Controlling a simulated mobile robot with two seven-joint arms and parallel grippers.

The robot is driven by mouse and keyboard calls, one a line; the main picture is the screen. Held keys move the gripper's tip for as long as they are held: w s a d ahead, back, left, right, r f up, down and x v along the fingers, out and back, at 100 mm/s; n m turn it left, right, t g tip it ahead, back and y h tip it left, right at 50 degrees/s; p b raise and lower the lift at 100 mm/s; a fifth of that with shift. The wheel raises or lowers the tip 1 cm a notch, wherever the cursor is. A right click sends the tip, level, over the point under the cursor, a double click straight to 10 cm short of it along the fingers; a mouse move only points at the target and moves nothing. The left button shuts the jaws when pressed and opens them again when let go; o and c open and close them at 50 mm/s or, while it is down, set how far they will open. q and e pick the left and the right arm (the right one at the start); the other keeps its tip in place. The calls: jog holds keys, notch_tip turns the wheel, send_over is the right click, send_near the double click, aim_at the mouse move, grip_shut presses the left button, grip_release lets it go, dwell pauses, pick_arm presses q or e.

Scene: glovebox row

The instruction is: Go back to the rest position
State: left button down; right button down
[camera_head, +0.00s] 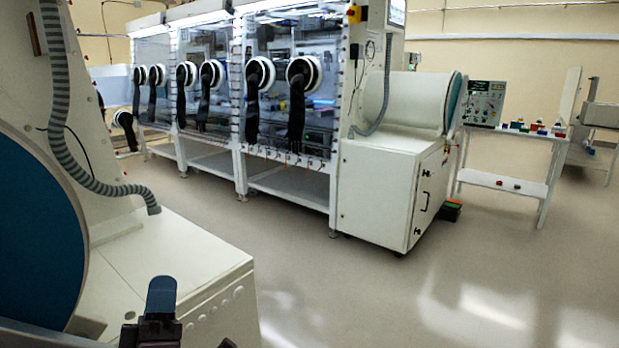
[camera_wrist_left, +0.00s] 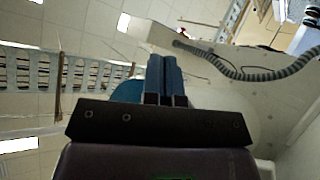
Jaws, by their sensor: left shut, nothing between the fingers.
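My left gripper (camera_head: 161,294) shows at the bottom left of the head view, in front of the near white cabinet. In the left wrist view its two blue fingers (camera_wrist_left: 164,75) are together with nothing between them. My right gripper is in neither view.
A near white cabinet (camera_head: 190,262) with a grey ribbed hose (camera_head: 62,110) and a blue round door (camera_head: 35,235) fills the left. A row of gloveboxes (camera_head: 290,85) stands behind, ending in a white cabinet (camera_head: 385,190). A side table (camera_head: 500,183) stands right. The floor (camera_head: 400,300) between is clear.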

pick_arm(q)
jog(key=s+a+f+m+g+p, duration=0.2)
jog(key=s+f+m+g, duration=0.4)
jog(key=s+f, duration=0.5)
jog(key=s+a+f+m+g+p, duration=0.2)
jog(key=s+f+m+g, duration=0.4)
jog(key=f, duration=1.5)
jog(key=s+a+g, duration=0.1)
jog(key=s+g, duration=0.4)
jog(key=s, duration=0.1)
jog(key=shift+s+a+m, duration=0.2)
jog(key=shift+a+m, duration=0.2)
jog(key=shift+r, duration=0.1)
